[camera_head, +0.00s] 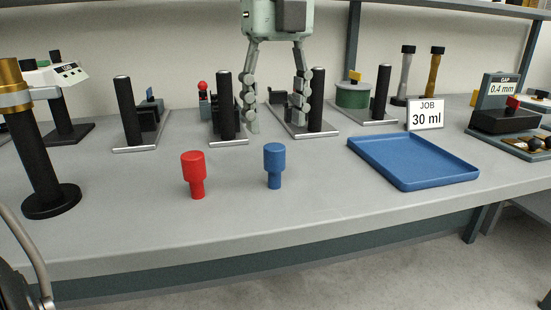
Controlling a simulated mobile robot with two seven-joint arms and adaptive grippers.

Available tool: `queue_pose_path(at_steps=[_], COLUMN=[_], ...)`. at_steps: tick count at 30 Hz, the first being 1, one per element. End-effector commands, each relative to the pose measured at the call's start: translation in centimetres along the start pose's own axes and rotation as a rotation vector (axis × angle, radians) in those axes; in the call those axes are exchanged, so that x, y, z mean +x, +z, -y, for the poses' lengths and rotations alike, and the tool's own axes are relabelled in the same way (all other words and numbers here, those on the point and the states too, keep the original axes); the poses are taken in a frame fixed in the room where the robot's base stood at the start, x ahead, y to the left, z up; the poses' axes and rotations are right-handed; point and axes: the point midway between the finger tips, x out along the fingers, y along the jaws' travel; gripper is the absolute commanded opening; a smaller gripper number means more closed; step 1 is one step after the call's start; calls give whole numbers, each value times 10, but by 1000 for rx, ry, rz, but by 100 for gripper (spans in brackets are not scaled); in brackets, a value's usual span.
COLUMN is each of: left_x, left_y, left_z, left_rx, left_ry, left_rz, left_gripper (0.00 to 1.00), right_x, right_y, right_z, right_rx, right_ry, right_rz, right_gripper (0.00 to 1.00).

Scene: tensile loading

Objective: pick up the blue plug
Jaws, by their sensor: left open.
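The blue plug (274,163) stands upright on the grey bench, its wider part on top and narrower stem below. The red plug (194,174) stands upright to its left. My left gripper (275,126) hangs down from the top centre of the head view, with its two fingers spread and nothing between them. Its fingertips appear above and behind the blue plug in the picture, apart from it. I cannot tell the exact height of the fingertips. My right gripper is not seen.
A blue tray (412,176) lies to the right, by a "JOB 30 ml" sign (426,115). Several black posts on stands line the back, around the gripper. A black stand with a gold top (42,160) is at left. The bench front around the plugs is clear.

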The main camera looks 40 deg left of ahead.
Motion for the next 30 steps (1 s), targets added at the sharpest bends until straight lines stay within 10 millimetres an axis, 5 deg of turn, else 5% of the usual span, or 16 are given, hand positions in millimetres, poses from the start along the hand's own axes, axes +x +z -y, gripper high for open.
queue_pose_path(at_steps=[12,21,30], left_x=[56,61,61], left_y=[-5,-5,-5], left_z=[-5,-5,-5], left_rx=[0,0,0], left_ry=[-2,-3,-3], left_rz=[-3,-2,-2], left_gripper=[53,53,17], right_x=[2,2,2], right_y=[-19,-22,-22], right_z=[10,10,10], right_rx=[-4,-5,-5], right_ry=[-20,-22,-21], right_rz=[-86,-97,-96], right_gripper=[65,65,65])
